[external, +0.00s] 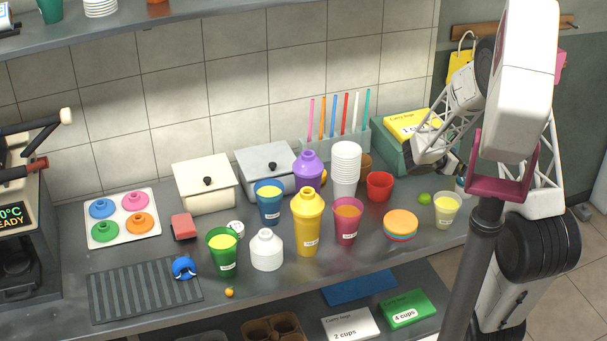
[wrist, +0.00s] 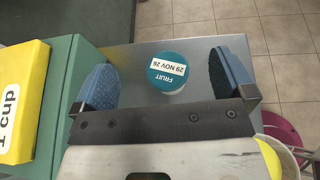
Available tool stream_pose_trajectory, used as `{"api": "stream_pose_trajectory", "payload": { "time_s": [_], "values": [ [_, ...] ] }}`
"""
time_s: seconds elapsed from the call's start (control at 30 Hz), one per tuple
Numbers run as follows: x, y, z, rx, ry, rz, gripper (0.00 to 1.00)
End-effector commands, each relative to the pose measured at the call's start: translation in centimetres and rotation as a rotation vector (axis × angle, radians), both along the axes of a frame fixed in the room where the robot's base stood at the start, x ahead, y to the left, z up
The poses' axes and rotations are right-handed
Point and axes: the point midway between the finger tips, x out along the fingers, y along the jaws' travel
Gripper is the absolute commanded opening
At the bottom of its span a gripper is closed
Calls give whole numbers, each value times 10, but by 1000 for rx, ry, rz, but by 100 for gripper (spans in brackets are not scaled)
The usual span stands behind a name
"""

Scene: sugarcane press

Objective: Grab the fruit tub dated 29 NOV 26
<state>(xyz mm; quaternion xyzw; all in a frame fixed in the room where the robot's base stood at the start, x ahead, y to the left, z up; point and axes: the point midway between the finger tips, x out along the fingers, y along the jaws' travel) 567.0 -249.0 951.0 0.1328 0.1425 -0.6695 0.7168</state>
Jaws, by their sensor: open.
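The fruit tub (wrist: 169,73) has a teal lid with a white label reading "FRUIT 29 NOV 26", upside down in the wrist view. It stands upright on the grey counter near its right end. In the external view a small part of the tub (external: 461,186) shows below my gripper (external: 452,168). In the wrist view my gripper (wrist: 163,80) is open, with one blue pad on each side of the tub and a gap on both sides. I cannot tell how far the fingertips are above the counter.
A green box with a yellow carry-bags pack (wrist: 22,102) is close to the left finger in the wrist view. A cup of yellow juice (external: 447,210) and a lime (external: 424,199) stand near the tub. The counter's edge is just beyond the right finger.

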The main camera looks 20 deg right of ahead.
Motion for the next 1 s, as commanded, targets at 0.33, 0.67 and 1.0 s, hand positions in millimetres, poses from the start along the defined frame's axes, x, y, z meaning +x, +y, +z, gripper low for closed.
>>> {"api": "stream_pose_trajectory", "payload": {
  "time_s": [0.33, 0.67, 1.0],
  "values": [
    [-1, 0, -36, 1, 3, -1, 100],
    [0, 0, -67, 0, -1, 0, 100],
    [0, 0, -68, 0, -1, 0, 100]
  ]
}}
